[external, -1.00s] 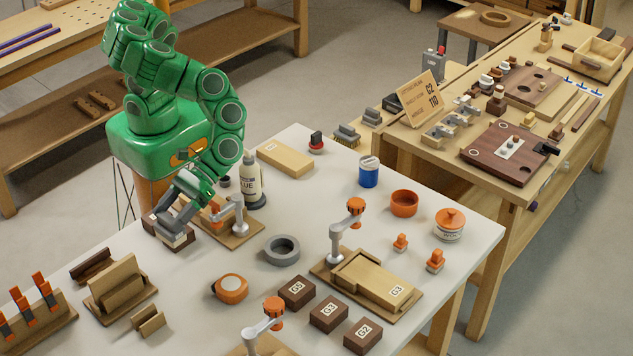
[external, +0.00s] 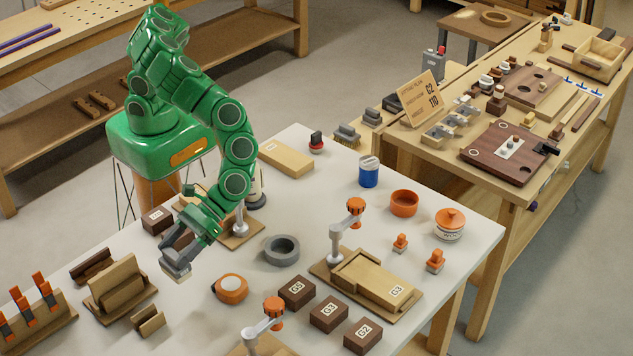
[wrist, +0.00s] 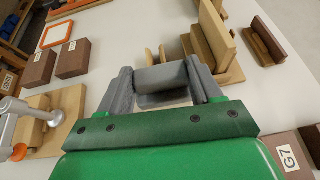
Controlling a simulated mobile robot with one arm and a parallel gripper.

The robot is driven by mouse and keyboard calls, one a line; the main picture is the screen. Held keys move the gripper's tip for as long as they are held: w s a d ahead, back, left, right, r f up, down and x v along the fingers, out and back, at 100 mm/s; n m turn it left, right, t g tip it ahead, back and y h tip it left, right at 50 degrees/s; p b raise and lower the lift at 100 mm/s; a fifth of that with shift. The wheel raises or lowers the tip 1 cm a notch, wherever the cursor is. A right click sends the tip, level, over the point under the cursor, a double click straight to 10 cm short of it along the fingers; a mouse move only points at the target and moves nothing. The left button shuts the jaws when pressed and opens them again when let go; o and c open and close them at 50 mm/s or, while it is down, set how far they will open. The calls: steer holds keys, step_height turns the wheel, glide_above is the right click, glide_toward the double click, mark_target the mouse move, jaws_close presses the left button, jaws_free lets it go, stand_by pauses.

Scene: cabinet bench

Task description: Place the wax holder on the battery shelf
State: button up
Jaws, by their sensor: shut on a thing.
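My gripper (external: 176,262) is above the left part of the white table, shut on a small grey block with a pale underside (external: 180,279). In the wrist view the grey block (wrist: 162,76) sits between the two grey fingers. It may be the wax holder, but no label shows. The held block appears raised off the table, though its exact height is hard to tell. I cannot pick out a battery shelf with certainty. A wooden slotted rack (external: 122,290) stands to the left of my gripper, and also shows beyond the fingers in the wrist view (wrist: 213,38).
A dark block (external: 157,219) is behind my gripper. An orange tape measure (external: 230,289), grey ring (external: 282,250) and labelled dark blocks (external: 329,314) lie to the right. A clamp station (external: 337,250) stands farther right. Bare tabletop shows between the rack and tape measure.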

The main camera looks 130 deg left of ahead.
steer(key=w+d+f, duration=0.2)
steer(key=w+f, duration=0.1)
steer(key=f, duration=0.2)
steer(key=shift+w, duration=0.4)
steer(key=shift+d+f, duration=0.1)
steer(key=shift+f, duration=0.05)
steer(key=shift+w+d+f, duration=0.1)
steer(key=shift+w+f, duration=0.2)
steer(key=shift+f, duration=1.55)
steer(key=o, duration=1.4)
steer(key=shift+o, duration=0.2)
steer(key=v, duration=1.2)
steer(key=shift+w, duration=0.1)
